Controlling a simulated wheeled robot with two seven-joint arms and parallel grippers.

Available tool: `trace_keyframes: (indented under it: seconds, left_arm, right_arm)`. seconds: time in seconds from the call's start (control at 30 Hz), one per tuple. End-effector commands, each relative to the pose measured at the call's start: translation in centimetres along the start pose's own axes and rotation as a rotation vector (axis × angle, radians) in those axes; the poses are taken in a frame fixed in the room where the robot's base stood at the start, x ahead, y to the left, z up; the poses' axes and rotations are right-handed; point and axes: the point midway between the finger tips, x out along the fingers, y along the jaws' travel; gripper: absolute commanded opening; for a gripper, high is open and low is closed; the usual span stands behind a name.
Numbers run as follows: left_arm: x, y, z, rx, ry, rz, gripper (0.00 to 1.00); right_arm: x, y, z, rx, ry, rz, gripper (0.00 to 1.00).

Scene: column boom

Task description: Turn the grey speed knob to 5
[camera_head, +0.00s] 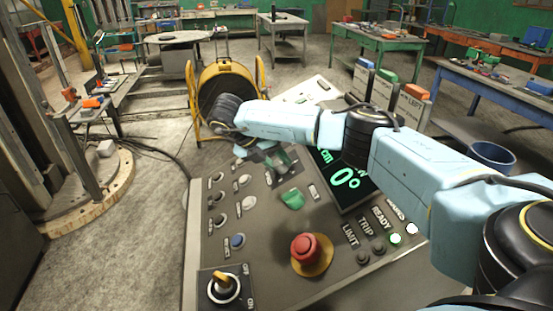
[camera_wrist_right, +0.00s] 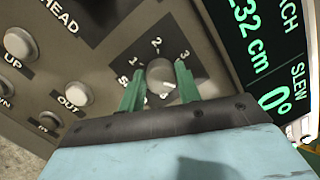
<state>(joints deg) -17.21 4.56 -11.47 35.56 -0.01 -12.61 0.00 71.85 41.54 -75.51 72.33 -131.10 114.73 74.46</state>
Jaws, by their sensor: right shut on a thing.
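The round grey speed knob (camera_wrist_right: 160,76) sits on a dark plate of the control panel, with the numbers 1, 2 and 3 around its top in the right wrist view. My right gripper (camera_wrist_right: 160,84) has its two green fingers on either side of the knob and is shut on it. A pale mark shows at the knob's lower edge; I cannot tell which number it points to. The number 5 is not readable. In the head view my right gripper (camera_head: 281,160) is over the upper middle of the panel. My left gripper is out of view.
The panel also has a red mushroom button (camera_head: 305,249), a green control (camera_head: 292,199), an orange-handled switch (camera_head: 224,287) and several push buttons at the left. A display (camera_head: 343,180) is right of the knob. A yellow reel (camera_head: 222,85) stands behind the panel.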

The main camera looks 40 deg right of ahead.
Motion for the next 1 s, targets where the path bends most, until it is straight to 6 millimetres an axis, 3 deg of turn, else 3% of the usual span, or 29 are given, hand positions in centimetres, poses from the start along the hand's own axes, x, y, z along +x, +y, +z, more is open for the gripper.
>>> trace_keyframes:
  seconds: [0.6,1.0]
  left_arm:
    - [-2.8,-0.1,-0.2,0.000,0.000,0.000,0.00]
    - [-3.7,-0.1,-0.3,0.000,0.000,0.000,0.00]
  right_arm:
    - [-0.3,-0.2,0.2,0.580,0.025,-0.089,0.11]
    - [-0.2,-0.2,0.2,0.876,0.037,-0.134,0.11]
